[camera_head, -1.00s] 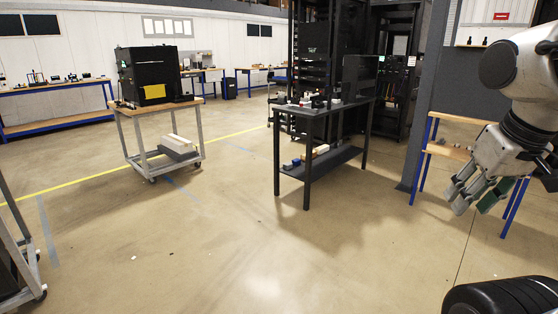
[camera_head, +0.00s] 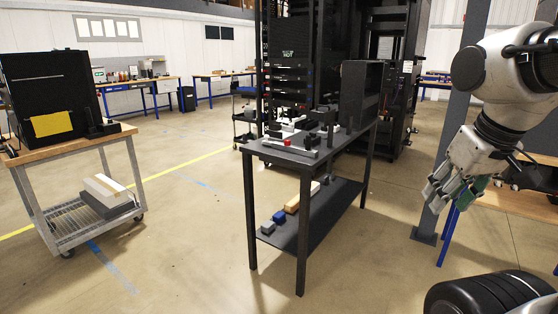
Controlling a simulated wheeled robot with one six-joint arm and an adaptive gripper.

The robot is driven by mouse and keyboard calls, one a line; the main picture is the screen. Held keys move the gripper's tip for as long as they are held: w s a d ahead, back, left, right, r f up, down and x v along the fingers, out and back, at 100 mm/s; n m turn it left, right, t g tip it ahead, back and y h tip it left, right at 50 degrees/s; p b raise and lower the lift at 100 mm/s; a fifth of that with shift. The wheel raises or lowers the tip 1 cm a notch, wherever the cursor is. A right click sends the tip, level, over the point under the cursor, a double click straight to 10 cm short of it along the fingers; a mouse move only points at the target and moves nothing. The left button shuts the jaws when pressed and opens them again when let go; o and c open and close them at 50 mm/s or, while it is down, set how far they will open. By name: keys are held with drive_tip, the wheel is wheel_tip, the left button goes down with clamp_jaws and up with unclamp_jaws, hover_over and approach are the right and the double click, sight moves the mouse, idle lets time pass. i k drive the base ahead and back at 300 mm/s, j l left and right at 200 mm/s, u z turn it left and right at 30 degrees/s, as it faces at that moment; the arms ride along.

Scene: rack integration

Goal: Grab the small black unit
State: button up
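Several small black items stand on the dark table in the middle, and I cannot tell which is the small black unit. One black item (camera_head: 323,116) stands near the table's middle, and a darker one (camera_head: 275,131) is at its left edge. A large black panel-like box (camera_head: 361,95) stands at the table's far right end. My gripper (camera_head: 453,194) hangs at the right, pointing down and left, well apart from the table. Its fingers look spread, with a green face showing on one, and nothing is seen between them.
The dark table (camera_head: 262,151) has a lower shelf with a blue block (camera_head: 279,216) and a tan block (camera_head: 301,196). A wheeled cart (camera_head: 62,152) with a black box (camera_head: 52,90) stands left. A black rack (camera_head: 290,60) rises behind. The floor in front is clear.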

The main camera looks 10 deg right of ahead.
sight(315, 138)
drive_tip(key=i+j+z, duration=0.2)
drive_tip(key=i, duration=0.3)
drive_tip(key=i+j+z, duration=0.2)
drive_tip(key=i, duration=0.25)
drive_tip(key=l, duration=0.1)
